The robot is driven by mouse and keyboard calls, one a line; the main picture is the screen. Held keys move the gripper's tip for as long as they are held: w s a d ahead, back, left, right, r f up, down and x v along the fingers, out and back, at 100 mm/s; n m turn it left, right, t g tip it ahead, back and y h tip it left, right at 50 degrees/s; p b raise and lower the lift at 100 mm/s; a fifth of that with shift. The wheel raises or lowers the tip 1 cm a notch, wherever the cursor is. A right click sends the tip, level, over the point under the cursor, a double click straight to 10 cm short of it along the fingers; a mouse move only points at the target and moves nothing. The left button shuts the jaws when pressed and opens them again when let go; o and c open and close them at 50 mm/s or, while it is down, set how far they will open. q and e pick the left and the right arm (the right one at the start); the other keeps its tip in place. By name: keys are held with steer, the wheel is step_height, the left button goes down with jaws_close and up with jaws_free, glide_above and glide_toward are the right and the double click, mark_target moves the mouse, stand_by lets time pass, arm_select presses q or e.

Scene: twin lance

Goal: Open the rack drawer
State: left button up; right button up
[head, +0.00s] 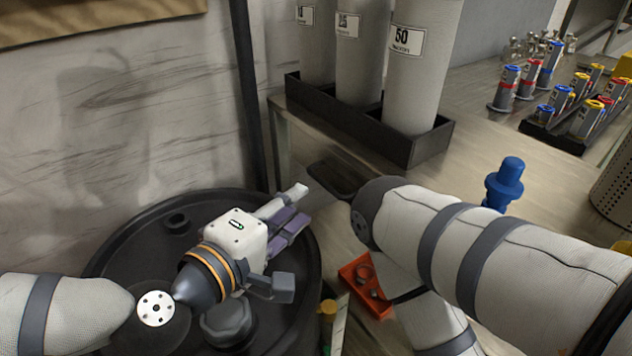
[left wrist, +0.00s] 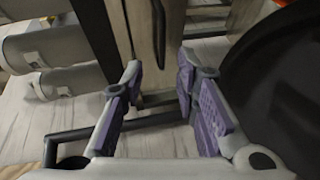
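My left gripper (head: 297,208) is over the black drum in the head view, pointing right toward the bench. In the left wrist view its purple-padded fingers (left wrist: 160,68) are apart with nothing held between them. Beyond the fingertips is a light wooden front (left wrist: 146,35) with a dark upright handle (left wrist: 159,32), which looks like the drawer. The handle appears apart from the fingers, though the distance is hard to judge. In the head view I cannot make out the drawer front. My right arm (head: 470,235) crosses the lower right; its gripper does not show.
A black drum (head: 130,245) stands under my left gripper. Grey cylinders (head: 410,70) stand in a black rack (head: 350,120) on the bench. A dark flat piece (head: 340,178) juts beside my right arm. A blue object (head: 503,185) and an orange tray (head: 352,272) are nearby.

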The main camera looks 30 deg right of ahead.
mark_target(323, 184)
arm_select(q)
steer(key=x, duration=0.8)
steer(key=shift+w+d+f, duration=0.1)
steer(key=shift+d+f, duration=0.1)
steer(key=shift+d, duration=0.05)
jaws_close()
